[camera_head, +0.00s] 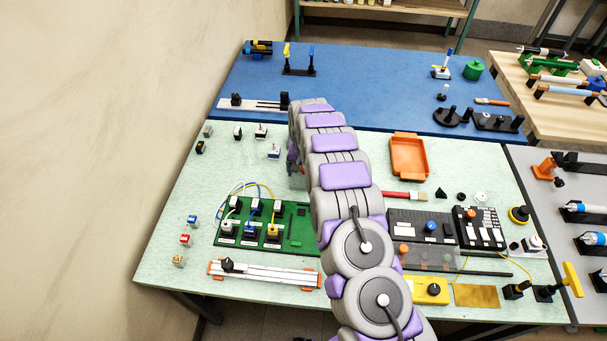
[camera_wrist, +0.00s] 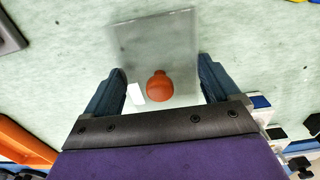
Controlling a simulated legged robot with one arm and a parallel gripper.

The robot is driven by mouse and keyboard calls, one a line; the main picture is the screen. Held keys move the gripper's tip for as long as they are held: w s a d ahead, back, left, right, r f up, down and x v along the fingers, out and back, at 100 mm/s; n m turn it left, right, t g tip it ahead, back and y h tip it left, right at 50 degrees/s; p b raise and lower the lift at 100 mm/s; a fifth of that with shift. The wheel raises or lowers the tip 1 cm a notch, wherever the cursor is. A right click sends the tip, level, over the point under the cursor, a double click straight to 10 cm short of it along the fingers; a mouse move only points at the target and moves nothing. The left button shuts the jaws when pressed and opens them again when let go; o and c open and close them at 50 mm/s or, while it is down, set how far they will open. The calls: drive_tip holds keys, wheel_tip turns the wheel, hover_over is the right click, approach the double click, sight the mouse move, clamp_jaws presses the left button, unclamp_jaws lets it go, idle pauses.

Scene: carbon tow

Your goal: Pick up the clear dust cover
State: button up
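The clear dust cover (camera_wrist: 160,45) is a see-through, roughly square panel with an orange-red round knob (camera_wrist: 159,86) and a small white strip beside it. It appears over the pale green mat in the wrist view. My gripper (camera_wrist: 162,68) is open, with one dark blue finger on each side of the knob. The fingers do not close on it, and I cannot tell their height above the cover.
An orange tray (camera_head: 409,176) lies right of my arm, and its edge shows in the wrist view (camera_wrist: 20,142). A green board with wires (camera_head: 265,240) and black control panels (camera_head: 425,230) stand nearer. Small blocks (camera_head: 273,152) sit to the left. The blue table (camera_head: 370,85) is behind.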

drive_tip(key=c, duration=0.5)
drive_tip(key=shift+o, duration=0.2)
drive_tip(key=shift+r, duration=0.15)
